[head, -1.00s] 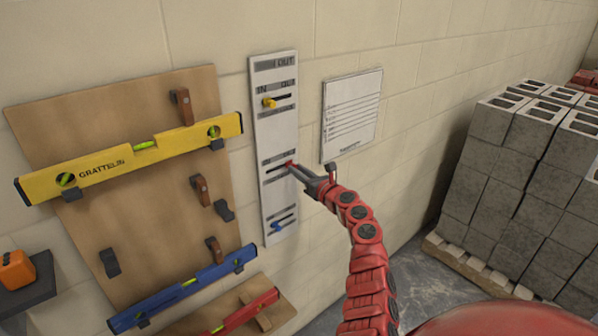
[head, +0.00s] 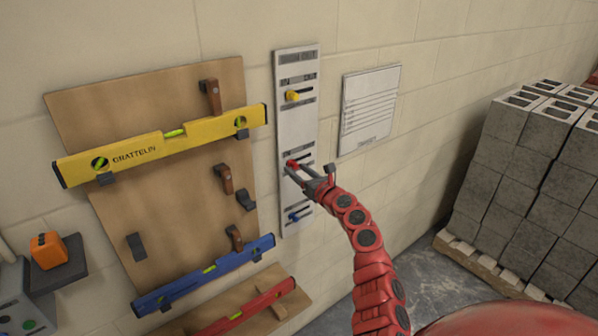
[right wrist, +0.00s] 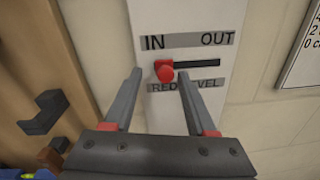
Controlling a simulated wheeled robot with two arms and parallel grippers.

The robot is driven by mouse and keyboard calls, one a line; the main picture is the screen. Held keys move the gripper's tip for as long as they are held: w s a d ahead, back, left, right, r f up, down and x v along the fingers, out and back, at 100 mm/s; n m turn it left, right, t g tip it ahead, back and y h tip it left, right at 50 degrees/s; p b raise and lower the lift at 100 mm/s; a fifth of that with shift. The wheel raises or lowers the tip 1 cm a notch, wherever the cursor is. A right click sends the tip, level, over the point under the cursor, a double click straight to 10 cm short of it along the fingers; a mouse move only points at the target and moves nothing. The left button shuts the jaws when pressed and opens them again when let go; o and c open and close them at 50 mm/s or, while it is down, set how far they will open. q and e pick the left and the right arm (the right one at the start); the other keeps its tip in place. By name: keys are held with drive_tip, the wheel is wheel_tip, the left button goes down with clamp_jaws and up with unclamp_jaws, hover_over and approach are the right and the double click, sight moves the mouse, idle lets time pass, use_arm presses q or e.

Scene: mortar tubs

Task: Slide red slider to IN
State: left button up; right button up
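The slot runs on to the right, bare, under OUT. In the head view the red slider (head: 291,164) shows in the middle of the tall white panel (head: 297,135). My right gripper (right wrist: 160,75) is open, with one finger on each side of the knob. A gap shows on the left, and the right fingertip is close to the knob. In the head view my right gripper (head: 298,169) reaches the panel from the lower right. My left gripper is not in view.
A yellow slider (head: 292,96) sits above and a blue slider (head: 293,217) below on the same panel. A board with spirit levels (head: 165,145) hangs to the left, a paper sheet (head: 369,108) to the right. Grey blocks (head: 515,160) are stacked at the right.

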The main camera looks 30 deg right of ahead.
drive_tip(key=shift+d, duration=0.15)
drive_tip(key=shift+s+d+f, duration=0.1)
drive_tip(key=shift+s, duration=0.4)
drive_tip(key=s, duration=1.6)
drive_tip(key=shift+s+b, duration=0.25)
drive_tip(key=shift+b, duration=0.15)
